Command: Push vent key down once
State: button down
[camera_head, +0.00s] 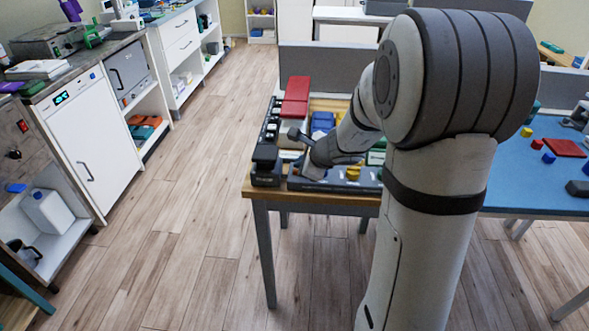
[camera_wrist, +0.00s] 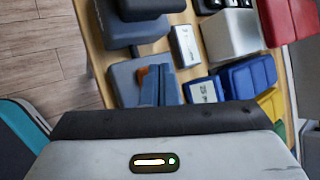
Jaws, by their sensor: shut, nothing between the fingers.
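My gripper (camera_wrist: 160,68) shows in the wrist view as two blue-grey fingers side by side, shut and empty. They stand over a grey block (camera_wrist: 127,78), with a small orange part beside their tips. I cannot tell whether the fingertips touch anything. In the head view my gripper (camera_head: 304,168) is low over the left front of the wooden table, partly hidden by my own arm. No key in view can be read clearly as the vent key. A dark block-like device (camera_head: 266,176) with an unreadable label stands at the table's front left corner.
The wooden table (camera_head: 258,194) is crowded. The floor (camera_head: 190,200) to the left is clear.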

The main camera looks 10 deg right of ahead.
jog(key=shift+f, duration=0.25)
jog(key=shift+r, duration=0.1)
dwell(0.5)
jog(key=shift+r+p, duration=0.5)
jog(key=shift+r, duration=0.3)
notch_tip(320, 180, up, 5)
jog(key=p, duration=0.4)
jog(key=shift+r, duration=0.1)
dwell(0.4)
